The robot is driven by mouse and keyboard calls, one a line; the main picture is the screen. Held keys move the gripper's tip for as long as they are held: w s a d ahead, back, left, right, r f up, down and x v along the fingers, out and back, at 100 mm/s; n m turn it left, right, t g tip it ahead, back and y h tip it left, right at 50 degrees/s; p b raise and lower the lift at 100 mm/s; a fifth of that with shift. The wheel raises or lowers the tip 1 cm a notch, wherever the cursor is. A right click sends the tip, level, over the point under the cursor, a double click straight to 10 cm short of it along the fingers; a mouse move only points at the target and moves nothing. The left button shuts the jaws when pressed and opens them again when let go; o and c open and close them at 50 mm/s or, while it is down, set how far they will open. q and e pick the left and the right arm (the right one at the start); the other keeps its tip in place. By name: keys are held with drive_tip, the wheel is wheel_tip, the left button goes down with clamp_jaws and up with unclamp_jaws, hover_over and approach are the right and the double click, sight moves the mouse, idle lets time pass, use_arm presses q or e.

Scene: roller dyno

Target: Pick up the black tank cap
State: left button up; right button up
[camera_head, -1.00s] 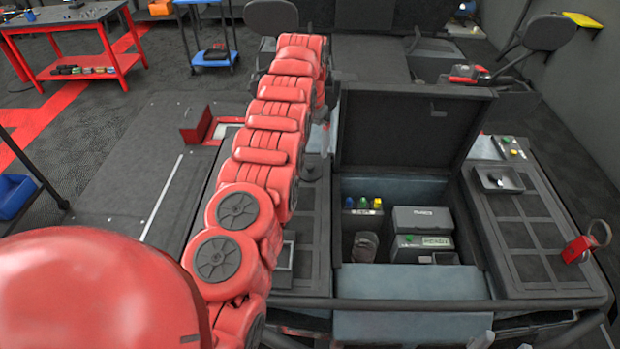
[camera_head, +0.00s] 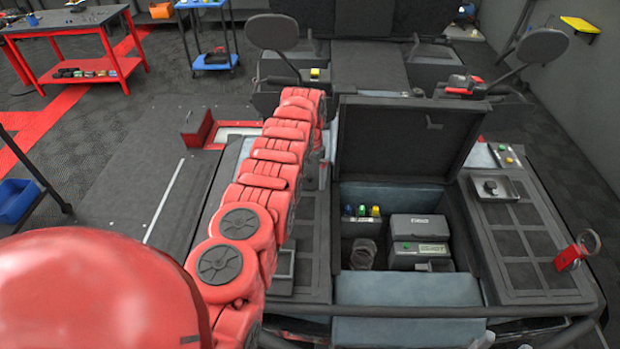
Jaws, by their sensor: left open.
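My left arm reaches from the lower left to the left side of the vehicle's open compartment. My left gripper (camera_head: 321,168) shows only in small part past the red arm links, low over the left side panel, with its jaws open. A small dark knob-like shape (camera_head: 310,180) shows beside the gripper on that panel; it may be the black tank cap, but the arm hides most of this spot. Another small dark piece (camera_head: 490,187) lies in a shallow tray (camera_head: 515,196) on the right panel. My right gripper cannot be made out.
The compartment's black lid (camera_head: 405,135) stands open. Mirrors stick up at both sides.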

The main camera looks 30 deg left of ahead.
use_arm(q)
drive_tip(key=shift+c, duration=0.2)
drive_tip(key=c, duration=1)
drive_tip(key=shift+r, duration=0.1)
